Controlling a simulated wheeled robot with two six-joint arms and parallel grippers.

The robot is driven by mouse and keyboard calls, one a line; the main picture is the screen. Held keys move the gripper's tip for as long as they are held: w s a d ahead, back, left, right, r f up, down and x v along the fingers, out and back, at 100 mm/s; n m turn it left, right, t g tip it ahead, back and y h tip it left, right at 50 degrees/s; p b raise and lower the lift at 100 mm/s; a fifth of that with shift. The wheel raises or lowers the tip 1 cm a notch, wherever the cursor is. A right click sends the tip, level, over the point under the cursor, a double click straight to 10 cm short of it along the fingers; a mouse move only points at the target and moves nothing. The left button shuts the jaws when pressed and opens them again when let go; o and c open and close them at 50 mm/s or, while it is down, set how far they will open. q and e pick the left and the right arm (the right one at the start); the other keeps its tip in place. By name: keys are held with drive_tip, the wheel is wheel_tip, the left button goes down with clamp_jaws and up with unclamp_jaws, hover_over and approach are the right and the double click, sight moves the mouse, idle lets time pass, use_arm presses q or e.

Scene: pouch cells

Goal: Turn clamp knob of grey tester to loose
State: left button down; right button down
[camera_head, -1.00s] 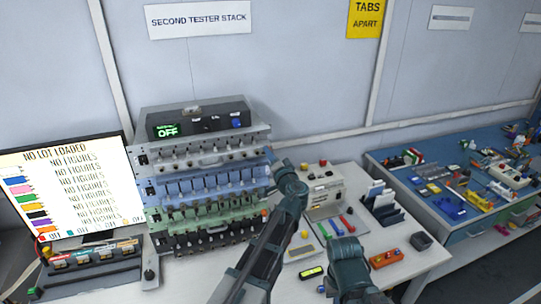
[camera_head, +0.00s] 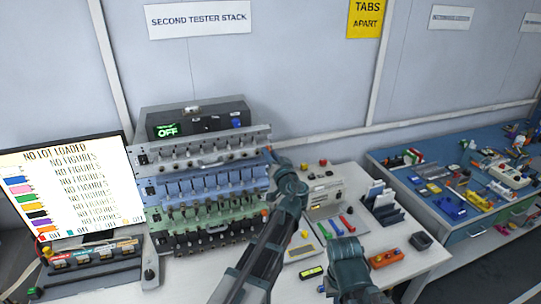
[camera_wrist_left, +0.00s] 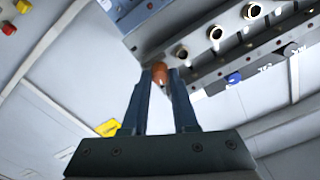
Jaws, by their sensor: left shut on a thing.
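The grey tester (camera_head: 195,153) is the top row of channels in the stack, above a blue, a green and a black one. My left gripper (camera_head: 270,154) is at the right end of the grey tester. In the left wrist view, its two fingers (camera_wrist_left: 161,78) are shut on an orange knob (camera_wrist_left: 160,72) at the edge of a grey panel. Most of the knob is hidden between the fingertips, so its turn position cannot be told. My right arm shows at the lower middle of the head view; its gripper does not show.
A dark box with a green OFF display (camera_head: 168,130) sits on top of the stack. A bright screen (camera_head: 70,185) stands at the left. A beige device (camera_head: 325,195), a dark rack (camera_head: 383,208) and an orange block (camera_head: 386,258) are on the white table to the right.

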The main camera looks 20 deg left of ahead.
use_arm(q)
drive_tip(key=c, duration=0.7)
unclamp_jaws()
drive_tip(key=shift+s, duration=0.15)
